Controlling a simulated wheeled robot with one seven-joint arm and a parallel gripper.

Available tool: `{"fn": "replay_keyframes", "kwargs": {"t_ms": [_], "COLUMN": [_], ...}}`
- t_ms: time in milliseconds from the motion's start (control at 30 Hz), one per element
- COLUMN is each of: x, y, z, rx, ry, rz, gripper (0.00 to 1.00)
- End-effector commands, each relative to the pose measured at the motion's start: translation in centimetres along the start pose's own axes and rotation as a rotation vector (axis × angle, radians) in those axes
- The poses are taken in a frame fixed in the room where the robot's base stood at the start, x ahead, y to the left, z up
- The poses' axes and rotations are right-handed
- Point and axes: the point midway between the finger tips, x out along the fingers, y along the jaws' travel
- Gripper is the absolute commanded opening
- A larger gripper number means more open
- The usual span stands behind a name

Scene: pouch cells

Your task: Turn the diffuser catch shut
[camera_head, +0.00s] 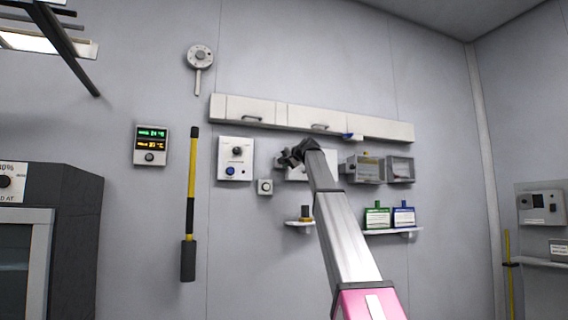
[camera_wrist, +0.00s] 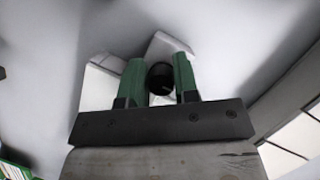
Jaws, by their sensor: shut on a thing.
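My gripper (camera_head: 292,155) is at the wall in the head view, in front of a white panel (camera_head: 298,174) that the arm partly hides. In the wrist view, the two green fingers of my gripper (camera_wrist: 159,64) stand on either side of a dark round knob (camera_wrist: 160,80) and are shut on it. A white plate (camera_wrist: 165,46) shows behind the knob. No label is readable there, so I cannot tell from the picture that this knob is the diffuser catch, or which way it is turned.
A long white cabinet (camera_head: 262,109) runs above my gripper. A white control panel (camera_head: 236,160) with knobs is to its left, and clear-fronted boxes (camera_head: 400,169) are to its right. A shelf (camera_head: 379,233) with green and blue packs is below right.

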Motion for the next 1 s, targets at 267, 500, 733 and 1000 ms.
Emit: {"fn": "replay_keyframes", "kwargs": {"t_ms": [267, 500, 733, 1000], "x": [-0.08, -0.09, -0.08, -0.07], "y": [0.00, -0.10, -0.18, -0.25], "z": [-0.39, -0.56, -0.66, -0.71], "rx": [-0.126, -0.166, -0.171, -0.170], "ry": [0.009, 0.013, 0.013, 0.012], "rz": [0.052, 0.067, 0.068, 0.067], "gripper": [0.06, 0.06, 0.06, 0.53]}}
